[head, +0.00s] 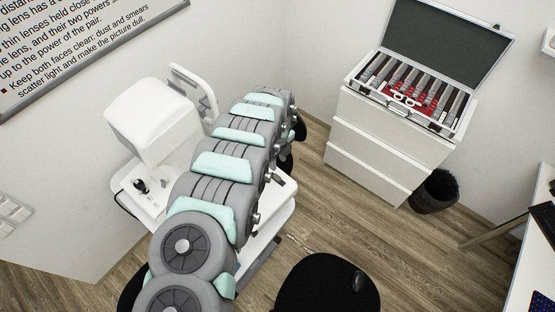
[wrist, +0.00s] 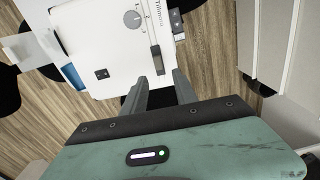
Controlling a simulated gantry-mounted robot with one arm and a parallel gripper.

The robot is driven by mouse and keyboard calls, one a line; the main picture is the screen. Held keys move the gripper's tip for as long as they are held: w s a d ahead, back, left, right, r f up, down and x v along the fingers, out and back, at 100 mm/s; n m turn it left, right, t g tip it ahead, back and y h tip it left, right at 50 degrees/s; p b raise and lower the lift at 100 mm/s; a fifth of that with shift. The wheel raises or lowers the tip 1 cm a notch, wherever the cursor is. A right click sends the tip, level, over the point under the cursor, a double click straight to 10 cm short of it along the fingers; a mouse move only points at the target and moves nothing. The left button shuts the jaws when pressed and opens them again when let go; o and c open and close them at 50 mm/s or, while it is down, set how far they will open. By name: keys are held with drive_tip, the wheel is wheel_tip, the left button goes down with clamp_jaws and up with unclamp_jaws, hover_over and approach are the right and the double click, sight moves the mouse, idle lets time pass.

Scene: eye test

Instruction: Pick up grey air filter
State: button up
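I cannot make out a grey air filter in either view. In the wrist view my gripper (wrist: 160,82) has its two grey fingers apart, with a gap between them and nothing visibly held. The fingers point at a white device (wrist: 112,50) with a round dial, lettering and a dark slot on its face. Whether the fingertips touch the device, I cannot tell. In the head view my own grey and mint arm reaches up through the middle, and my gripper is hidden there.
A white machine (head: 152,121) stands left of my arm. An open lens case (head: 458,118) lies on a white drawer cabinet (head: 385,137), with a black bin (head: 435,192) beside it. A black round seat (head: 325,285) is at the front. A white desk (head: 530,265) is at right. Wooden floor between is clear.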

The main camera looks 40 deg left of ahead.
sight(277, 177)
drive_tip(key=f+b, duration=0.7)
drive_tip(key=f, duration=0.3)
drive_tip(key=shift+s, duration=0.2)
clamp_jaws()
idle(0.3)
drive_tip(key=shift+r+p, duration=3.05)
drive_tip(key=shift+r, duration=1.25)
